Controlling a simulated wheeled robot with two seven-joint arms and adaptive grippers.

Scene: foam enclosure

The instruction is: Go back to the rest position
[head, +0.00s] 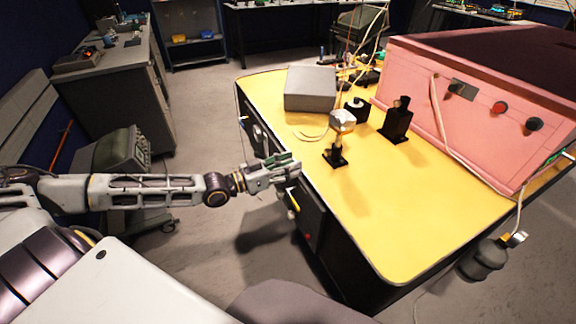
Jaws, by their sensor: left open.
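My left arm comes in from the left, stretched out to the right across the picture. My left gripper (284,166) is open, by the left edge of the yellow-topped table (390,215). I see nothing between its fingers. Whether it touches the table edge I cannot tell. My right gripper is not in this view.
On the table stand a grey box (310,90), a small silver-topped post (340,130), a black block (397,120) and a large pink box (480,90) with knobs. A grey desk (120,90) stands at back left.

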